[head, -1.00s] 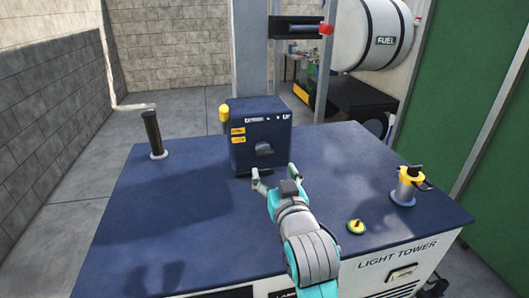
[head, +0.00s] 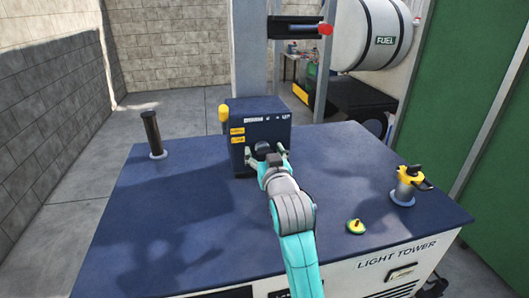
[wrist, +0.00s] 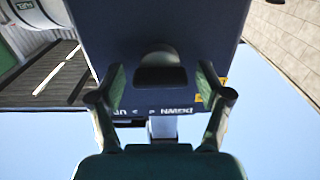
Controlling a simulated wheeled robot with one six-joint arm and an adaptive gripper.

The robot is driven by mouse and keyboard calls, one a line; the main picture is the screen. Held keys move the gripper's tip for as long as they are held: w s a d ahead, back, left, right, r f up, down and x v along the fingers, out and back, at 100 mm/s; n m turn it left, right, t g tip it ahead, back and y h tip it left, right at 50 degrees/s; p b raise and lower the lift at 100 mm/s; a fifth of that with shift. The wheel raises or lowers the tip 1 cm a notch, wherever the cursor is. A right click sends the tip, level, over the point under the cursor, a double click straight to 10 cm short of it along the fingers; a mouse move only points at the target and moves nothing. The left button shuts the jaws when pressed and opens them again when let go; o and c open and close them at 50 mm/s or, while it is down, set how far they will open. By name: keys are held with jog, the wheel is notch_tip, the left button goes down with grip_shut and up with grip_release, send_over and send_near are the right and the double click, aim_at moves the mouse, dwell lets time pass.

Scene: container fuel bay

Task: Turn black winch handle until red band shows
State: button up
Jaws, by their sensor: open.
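My gripper (head: 267,154) is open in front of this face, with a finger on either side of the handle. The wrist view, which looks upside down, shows the handle (wrist: 160,70) between the two open fingers (wrist: 161,84), with gaps on both sides. I see no red band on the handle or the box. Lettering on the box is partly readable, including "UP" and what looks like "DOWN".
The box stands on the blue top of the light tower cabinet (head: 190,220). A black upright post (head: 153,133) stands left, a yellow-topped fitting (head: 405,186) right, a small yellow-green cap (head: 355,226) near the front.

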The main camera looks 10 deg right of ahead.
jog(key=c, duration=1.2)
jog(key=shift+o, duration=0.2)
jog(key=shift+m, duration=0.3)
